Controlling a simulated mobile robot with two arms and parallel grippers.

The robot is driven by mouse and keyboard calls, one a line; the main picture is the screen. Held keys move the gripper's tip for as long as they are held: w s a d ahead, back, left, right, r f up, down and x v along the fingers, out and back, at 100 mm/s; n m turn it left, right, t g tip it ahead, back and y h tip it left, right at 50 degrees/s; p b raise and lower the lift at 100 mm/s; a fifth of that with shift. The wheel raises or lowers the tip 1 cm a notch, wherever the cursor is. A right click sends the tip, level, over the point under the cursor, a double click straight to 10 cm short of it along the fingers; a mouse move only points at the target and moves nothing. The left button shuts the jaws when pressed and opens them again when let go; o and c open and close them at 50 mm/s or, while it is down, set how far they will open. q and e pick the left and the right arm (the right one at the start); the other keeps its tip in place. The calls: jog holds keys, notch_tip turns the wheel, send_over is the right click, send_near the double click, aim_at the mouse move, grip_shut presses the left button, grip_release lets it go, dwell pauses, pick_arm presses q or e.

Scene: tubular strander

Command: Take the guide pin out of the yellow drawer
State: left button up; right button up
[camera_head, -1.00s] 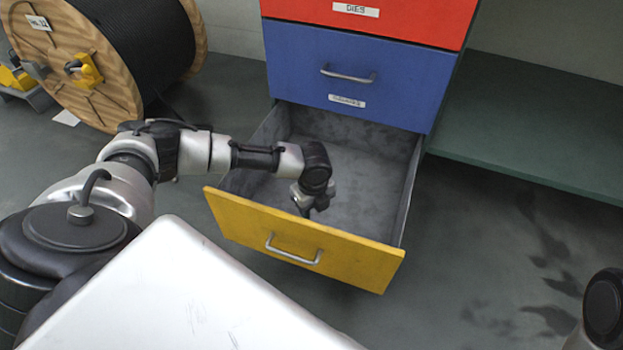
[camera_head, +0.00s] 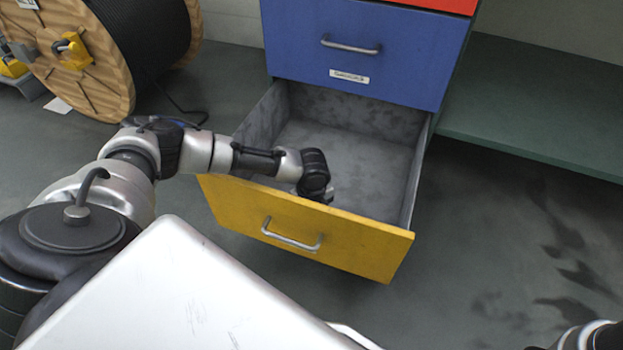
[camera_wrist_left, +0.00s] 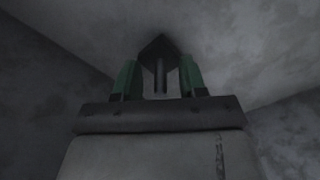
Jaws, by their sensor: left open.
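The yellow drawer (camera_head: 305,229) is pulled out, with a grey interior and a metal handle on its front. My left arm reaches over its left side, and the left gripper is down inside; the drawer front hides its fingers in the head view. In the left wrist view the left gripper (camera_wrist_left: 160,80) is open, its two green-sided fingers apart near the grey drawer lining. A dark pointed shape with a thin bar shows between and beyond the fingers. I cannot tell whether it is the guide pin or shadow. My right gripper is out of view.
A blue drawer (camera_head: 365,65) is shut directly above the open one. A wooden cable reel (camera_head: 85,65) stands at the back left. A green shelf (camera_head: 530,120) is at the right. The floor right of the drawer is clear.

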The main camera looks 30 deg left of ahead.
pick_arm(q)
jog(key=shift+c, duration=0.2)
grip_shut()
jog(key=shift+r, duration=0.1)
